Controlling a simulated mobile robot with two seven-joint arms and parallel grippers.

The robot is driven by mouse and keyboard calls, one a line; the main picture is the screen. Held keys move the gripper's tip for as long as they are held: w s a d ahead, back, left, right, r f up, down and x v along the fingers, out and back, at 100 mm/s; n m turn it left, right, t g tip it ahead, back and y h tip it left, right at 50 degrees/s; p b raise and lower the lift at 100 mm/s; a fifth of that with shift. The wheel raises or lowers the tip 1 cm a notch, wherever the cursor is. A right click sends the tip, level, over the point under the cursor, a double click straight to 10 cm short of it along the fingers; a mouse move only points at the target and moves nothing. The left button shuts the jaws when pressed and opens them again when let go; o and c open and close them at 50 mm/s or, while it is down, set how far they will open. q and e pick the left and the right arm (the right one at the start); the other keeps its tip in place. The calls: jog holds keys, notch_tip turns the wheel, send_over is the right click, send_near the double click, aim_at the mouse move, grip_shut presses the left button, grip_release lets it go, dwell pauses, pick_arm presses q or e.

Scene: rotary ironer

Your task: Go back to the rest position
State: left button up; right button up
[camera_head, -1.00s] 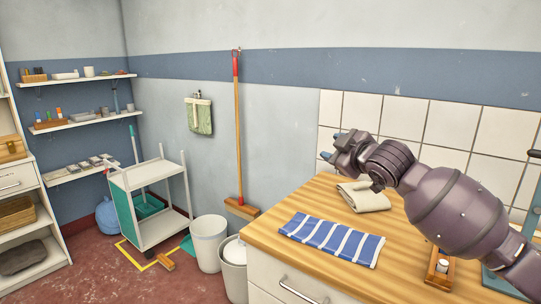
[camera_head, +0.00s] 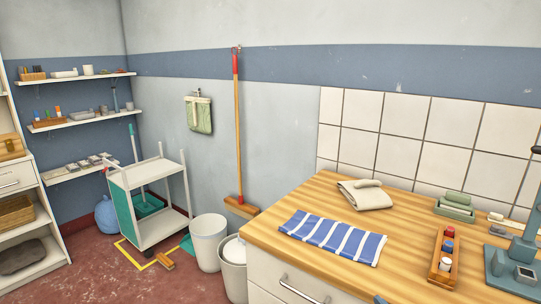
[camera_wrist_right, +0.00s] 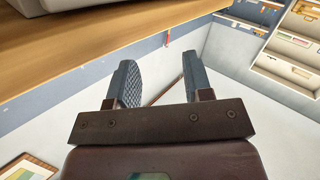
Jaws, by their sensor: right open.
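My right gripper (camera_wrist_right: 158,68) shows in the right wrist view, its two dark blue-grey fingers spread apart with nothing between them. A wooden worktop edge (camera_wrist_right: 110,40) crosses the upper left of that view, apart from the fingers. In the head view the right arm is out of the picture, except perhaps a small blue tip at the bottom edge, too little to identify surely. My left gripper is in neither view.
The wooden worktop (camera_head: 310,205) holds a striped blue cloth (camera_head: 332,237), a folded beige cloth (camera_head: 366,196), a wooden holder with small bottles (camera_head: 434,276) and green stacked items (camera_head: 456,205). Bins (camera_head: 207,250), a white trolley (camera_head: 148,178) and a broom (camera_head: 237,130) stand left.

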jog(key=s+d+f+m+g+h, duration=0.2)
jog(key=s+d+f, duration=0.1)
jog(key=s+f, duration=0.6)
jog(key=s+d+f+m+g+h, duration=0.2)
jog(key=s+f, duration=0.7)
jog(key=s, duration=0.5)
jog(key=shift+d+m+g+b, duration=0.3)
jog(key=shift+d+g, duration=0.2)
jog(key=shift+s, duration=0.1)
